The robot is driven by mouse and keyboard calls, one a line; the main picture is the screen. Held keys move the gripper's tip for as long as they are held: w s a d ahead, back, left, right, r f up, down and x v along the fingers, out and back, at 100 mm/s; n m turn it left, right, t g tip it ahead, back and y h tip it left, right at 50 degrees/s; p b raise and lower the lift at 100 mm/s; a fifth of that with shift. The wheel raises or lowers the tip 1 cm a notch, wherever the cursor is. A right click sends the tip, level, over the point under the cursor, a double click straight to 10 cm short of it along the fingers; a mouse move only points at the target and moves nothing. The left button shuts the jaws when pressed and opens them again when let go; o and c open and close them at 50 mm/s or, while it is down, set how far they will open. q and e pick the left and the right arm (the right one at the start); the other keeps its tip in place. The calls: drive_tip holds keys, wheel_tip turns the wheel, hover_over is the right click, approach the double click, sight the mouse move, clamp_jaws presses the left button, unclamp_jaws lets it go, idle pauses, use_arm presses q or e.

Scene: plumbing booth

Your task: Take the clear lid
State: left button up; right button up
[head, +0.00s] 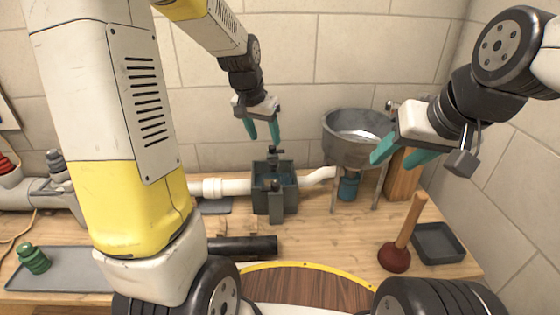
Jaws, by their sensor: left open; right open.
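I cannot clearly make out a clear lid. A dark grey-teal box (262,202) stands mid-bench with dark clamp-like parts on its front and back. Its top looks bluish, but I cannot tell whether a clear lid covers it. My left gripper (263,138) is open and empty, fingers pointing down, above the back of the box. My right gripper (394,160) is open and empty, in front of the right side of the metal basin in the picture.
White pipes (226,187) join the box on both sides. The metal basin (345,152) stands on legs at its right. A plunger (395,257) and a dark tray (437,257) are at the right. A black pipe (258,246) lies in front. A green fitting (34,260) sits at far left.

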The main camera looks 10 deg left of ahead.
use_arm(q)
hover_over(273, 161)
drive_tip(key=s, duration=0.2)
wheel_tip(273, 161, down, 6)
drive_tip(key=f, duration=0.1)
drive_tip(key=shift+m+g, duration=0.4)
drive_tip(key=x, duration=0.5)
drive_tip(key=a+x, duration=0.1)
drive_tip(key=x, duration=0.1)
drive_tip(key=shift+w+d+f, duration=0.15)
drive_tip(key=shift+f, duration=0.05)
clamp_jaws()
